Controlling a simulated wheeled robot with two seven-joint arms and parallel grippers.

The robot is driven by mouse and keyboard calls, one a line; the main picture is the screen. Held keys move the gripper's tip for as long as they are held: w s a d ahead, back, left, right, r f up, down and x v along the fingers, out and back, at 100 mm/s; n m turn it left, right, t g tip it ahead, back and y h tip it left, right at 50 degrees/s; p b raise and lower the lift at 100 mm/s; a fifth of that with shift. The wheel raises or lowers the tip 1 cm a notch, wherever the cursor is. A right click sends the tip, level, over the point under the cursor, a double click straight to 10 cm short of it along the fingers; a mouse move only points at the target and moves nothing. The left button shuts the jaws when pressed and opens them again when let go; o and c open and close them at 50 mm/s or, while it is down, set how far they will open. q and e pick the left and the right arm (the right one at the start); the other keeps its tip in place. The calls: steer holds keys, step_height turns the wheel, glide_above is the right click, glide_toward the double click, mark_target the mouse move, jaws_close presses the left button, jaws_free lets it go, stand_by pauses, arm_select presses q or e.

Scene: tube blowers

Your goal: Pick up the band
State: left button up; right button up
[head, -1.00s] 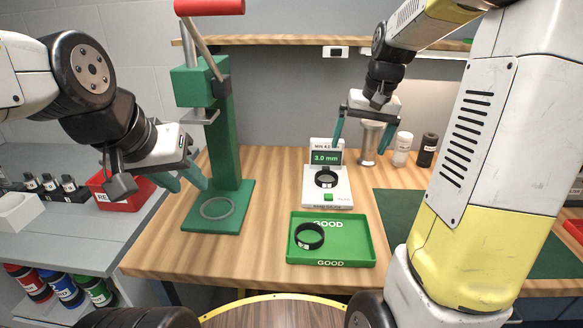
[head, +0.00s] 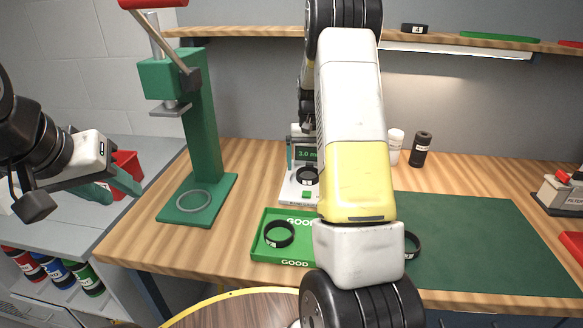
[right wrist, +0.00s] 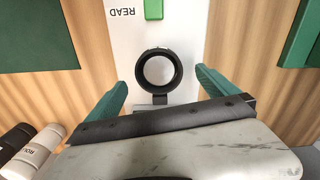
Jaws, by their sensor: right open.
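A black band sits on the white gauge (head: 287,200), whose display reads 3.0; the band (right wrist: 178,72) shows as an upright-looking ring in the right wrist view. My right gripper (right wrist: 162,80) is open, its green fingers apart on either side of the band and not touching it. In the head view my right arm hides most of that gripper; one green finger shows left of the display. Another black band (head: 267,240) lies in the green GOOD tray (head: 262,255). My left gripper (head: 124,195) is open and empty at the left, away from the bands.
A white bottle (head: 395,148) and a dark bottle (head: 421,149) stand behind. Part of another black band (head: 414,246) shows right of my arm, on the green mat (head: 470,240).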

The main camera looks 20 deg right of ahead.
steer(key=shift+d+f, duration=0.1)
steer(key=shift+f, duration=1.35)
steer(key=shift+r, duration=0.1)
steer(key=c, duration=1.6)
